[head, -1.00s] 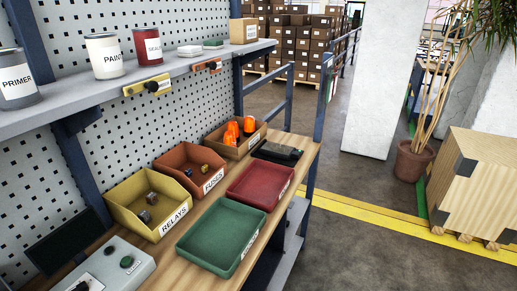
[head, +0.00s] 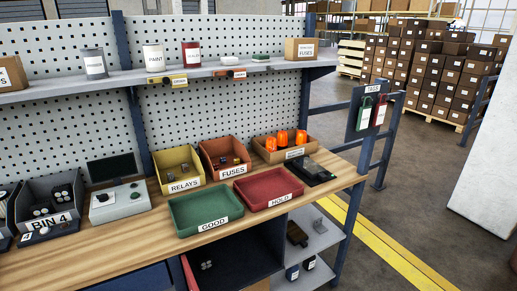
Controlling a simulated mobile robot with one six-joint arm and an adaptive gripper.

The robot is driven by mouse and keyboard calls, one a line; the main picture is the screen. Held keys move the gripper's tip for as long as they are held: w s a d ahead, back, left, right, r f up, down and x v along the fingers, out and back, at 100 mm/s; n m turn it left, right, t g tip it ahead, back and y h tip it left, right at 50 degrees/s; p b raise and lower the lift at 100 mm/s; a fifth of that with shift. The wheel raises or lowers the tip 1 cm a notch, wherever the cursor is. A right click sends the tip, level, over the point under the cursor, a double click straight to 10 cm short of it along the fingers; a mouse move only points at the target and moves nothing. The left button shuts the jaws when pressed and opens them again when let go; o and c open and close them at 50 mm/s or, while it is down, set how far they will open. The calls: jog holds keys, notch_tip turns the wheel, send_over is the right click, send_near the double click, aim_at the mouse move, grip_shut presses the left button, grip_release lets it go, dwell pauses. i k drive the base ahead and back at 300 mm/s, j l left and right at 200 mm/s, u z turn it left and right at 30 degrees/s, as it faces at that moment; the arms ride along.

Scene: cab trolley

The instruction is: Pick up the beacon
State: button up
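Several orange beacons (head: 282,138) stand in a brown open box (head: 295,154) at the right end of the wooden bench, near its back. The box has a white label on its front that is too small to read surely. The beacons' lower parts are hidden by the box wall. My gripper is not in view.
A green GOOD tray (head: 205,209) and a red HOLD tray (head: 268,187) lie in front of the yellow RELAYS bin (head: 179,167) and the FUSES bin (head: 225,156). A black device (head: 312,173) lies before the beacon box. A shelf (head: 130,82) overhangs the bench.

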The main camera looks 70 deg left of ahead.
aim_at(270, 145)
jog(key=i+j+u, duration=0.2)
jog(key=u, duration=0.25)
jog(key=i+u, duration=0.65)
jog(key=u, duration=0.25)
jog(key=i+l+u, duration=0.1)
jog(key=i+u, duration=0.2)
jog(key=u, duration=0.15)
jog(key=i+l+u, duration=0.2)
jog(key=u, duration=0.25)
jog(key=i+j+u, duration=0.1)
jog(key=i+j, duration=0.25)
jog(key=i, duration=0.15)
jog(key=i+j+u, duration=0.1)
jog(key=i+j, duration=0.25)
jog(key=i, duration=0.15)
jog(key=i+j+u, duration=0.1)
jog(key=i+j, duration=0.2)
jog(key=i, duration=0.2)
